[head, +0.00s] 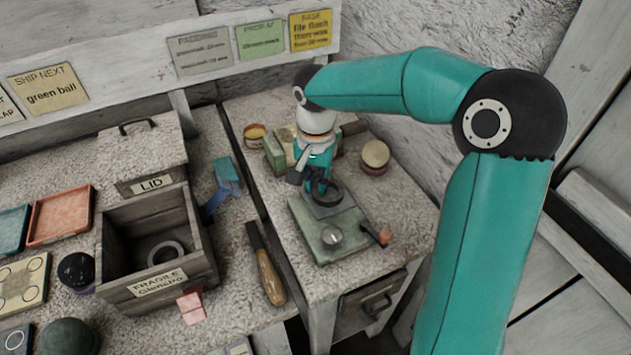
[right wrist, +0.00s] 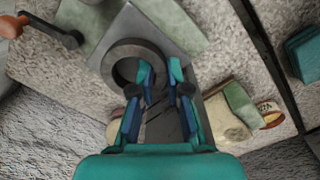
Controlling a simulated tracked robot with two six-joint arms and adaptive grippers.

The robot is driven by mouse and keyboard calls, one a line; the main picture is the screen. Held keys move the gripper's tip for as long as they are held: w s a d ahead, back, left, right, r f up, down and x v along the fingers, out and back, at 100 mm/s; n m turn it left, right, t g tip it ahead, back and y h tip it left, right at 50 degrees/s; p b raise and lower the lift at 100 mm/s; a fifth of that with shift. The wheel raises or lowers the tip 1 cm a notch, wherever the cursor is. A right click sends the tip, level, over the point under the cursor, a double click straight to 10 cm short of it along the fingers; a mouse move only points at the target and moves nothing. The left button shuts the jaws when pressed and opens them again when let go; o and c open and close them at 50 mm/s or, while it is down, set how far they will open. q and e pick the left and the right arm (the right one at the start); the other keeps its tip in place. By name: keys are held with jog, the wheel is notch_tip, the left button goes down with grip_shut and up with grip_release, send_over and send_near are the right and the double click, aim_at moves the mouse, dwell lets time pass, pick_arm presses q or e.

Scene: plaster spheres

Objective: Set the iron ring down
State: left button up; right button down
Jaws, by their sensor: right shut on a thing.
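The dark iron ring (head: 337,193) is at the grey square plate (head: 324,209) on top of the green-topped device. It also shows in the right wrist view (right wrist: 116,66), lying flat with its round hole facing up, over the plate (right wrist: 158,36). My right gripper (head: 323,187) points down and is shut on one side of the ring's wall, with a finger on each side of it, as the right wrist view (right wrist: 160,70) shows. I cannot tell whether the ring touches the plate. My left gripper is not in view.
The green device (head: 343,240) has a crank with a reddish knob (head: 385,237). Behind stand a green block (head: 275,155) and a round tin (head: 375,155). To the left are an open box (head: 120,240) holding a grey ring (head: 166,252), and a wooden-handled tool (head: 270,278).

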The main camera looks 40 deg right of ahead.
jog(key=shift+f, duration=0.3)
jog(key=c, duration=1.1)
grip_release()
jog(key=shift+r, duration=0.1)
jog(key=shift+w+r, duration=0.1)
jog(key=shift+r, duration=0.35)
jog(key=shift+r+p, duration=1.5)
jog(key=shift+r, duration=0.2)
